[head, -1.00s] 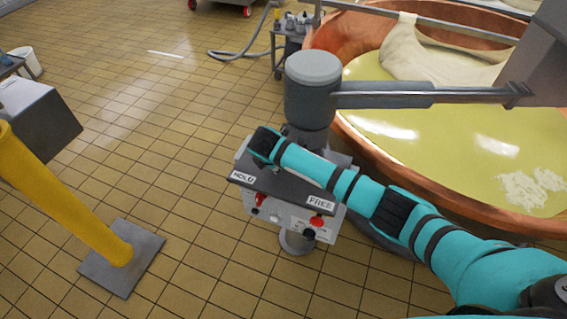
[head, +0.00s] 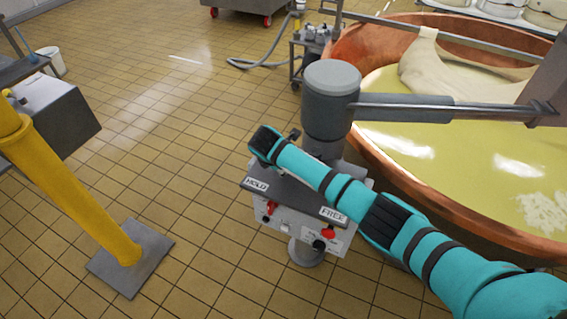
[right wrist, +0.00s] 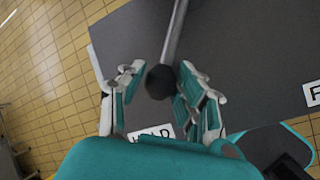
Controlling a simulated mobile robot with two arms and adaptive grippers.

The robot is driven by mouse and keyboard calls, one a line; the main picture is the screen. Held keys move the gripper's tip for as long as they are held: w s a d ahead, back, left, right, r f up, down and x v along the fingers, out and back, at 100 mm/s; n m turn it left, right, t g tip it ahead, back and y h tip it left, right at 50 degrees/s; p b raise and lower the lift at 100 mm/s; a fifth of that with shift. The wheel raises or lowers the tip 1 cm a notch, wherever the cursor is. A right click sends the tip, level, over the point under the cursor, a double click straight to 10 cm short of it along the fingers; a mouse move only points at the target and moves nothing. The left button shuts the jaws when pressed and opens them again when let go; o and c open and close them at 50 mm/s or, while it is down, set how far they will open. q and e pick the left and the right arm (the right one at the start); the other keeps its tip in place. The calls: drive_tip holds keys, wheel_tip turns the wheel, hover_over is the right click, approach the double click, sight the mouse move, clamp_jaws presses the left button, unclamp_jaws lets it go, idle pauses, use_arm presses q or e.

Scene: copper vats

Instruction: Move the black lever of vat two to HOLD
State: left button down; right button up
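The control box (head: 300,225) stands on a post in front of a copper vat (head: 395,170). Its dark top plate (head: 295,196) has a HOLD label (head: 257,184) at the left end and a FREE label (head: 332,214) at the right end. In the right wrist view, a metal lever with a black knob (right wrist: 160,82) lies over the plate near the HOLD label (right wrist: 152,133). My right gripper (right wrist: 160,92) is open, with a finger on each side of the knob, closer on the right. My left gripper is out of view.
A grey motor column (head: 331,95) with a horizontal arm (head: 430,107) rises behind the box. A yellow post (head: 75,200) on a square plate stands at left. A small trolley (head: 312,45) and a hose stand at the back. The tiled floor between is clear.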

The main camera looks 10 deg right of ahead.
drive_tip(key=o, duration=0.3)
drive_tip(key=v, duration=1.2)
drive_tip(key=shift+f, duration=0.1)
